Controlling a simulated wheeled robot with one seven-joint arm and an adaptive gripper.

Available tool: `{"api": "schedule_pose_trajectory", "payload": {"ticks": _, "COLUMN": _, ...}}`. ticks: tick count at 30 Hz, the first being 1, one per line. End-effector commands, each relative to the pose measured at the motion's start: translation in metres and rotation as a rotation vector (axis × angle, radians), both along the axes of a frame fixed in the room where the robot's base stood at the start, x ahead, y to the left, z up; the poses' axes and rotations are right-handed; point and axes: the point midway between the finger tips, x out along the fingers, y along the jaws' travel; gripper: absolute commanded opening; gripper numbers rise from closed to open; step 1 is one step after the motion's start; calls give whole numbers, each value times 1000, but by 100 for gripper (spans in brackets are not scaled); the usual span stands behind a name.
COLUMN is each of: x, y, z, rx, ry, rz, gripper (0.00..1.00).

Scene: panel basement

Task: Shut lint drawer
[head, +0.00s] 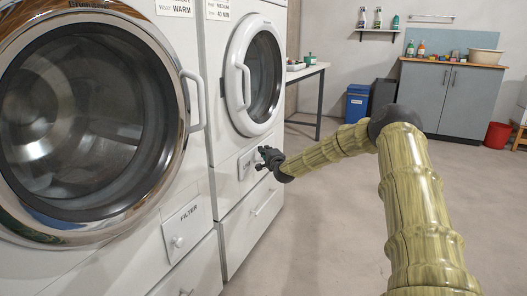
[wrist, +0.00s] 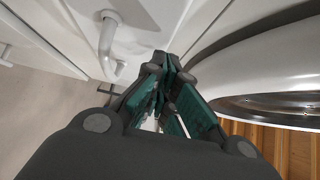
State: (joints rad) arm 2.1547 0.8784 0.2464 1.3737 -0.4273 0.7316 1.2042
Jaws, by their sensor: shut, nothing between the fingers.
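My gripper (head: 264,158) is at the front of the second white machine (head: 232,235), just below its round door. Its dark fingers with green pads are shut and empty, as the wrist view (wrist: 165,75) also shows. A small panel with a grip (head: 245,165) sits beside the fingertips on that machine; it may be the lint drawer, but I see no readable label on it. My gripper partly hides this spot, and I cannot tell how far anything stands out there. The nearer machine has a flap marked FILTER (head: 186,224) with a round knob.
A wide lower drawer front (head: 257,215) with a bar handle lies below my gripper. Round doors (head: 85,125) with handles stand out from both machines. A white handle (wrist: 112,45) is close to the fingers in the wrist view. The floor to the right (head: 320,220) is clear.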

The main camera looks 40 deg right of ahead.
Motion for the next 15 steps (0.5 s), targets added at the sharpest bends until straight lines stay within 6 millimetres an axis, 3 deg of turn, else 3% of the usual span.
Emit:
{"api": "schedule_pose_trajectory", "payload": {"ticks": 3, "x": -13, "y": -8, "z": 2, "rx": 3, "ry": -1, "rz": -1, "gripper": 0}}
{"api": "schedule_pose_trajectory", "payload": {"ticks": 15, "x": -78, "y": 19, "z": 3, "rx": 3, "ry": 1, "rz": 3, "gripper": 0}}
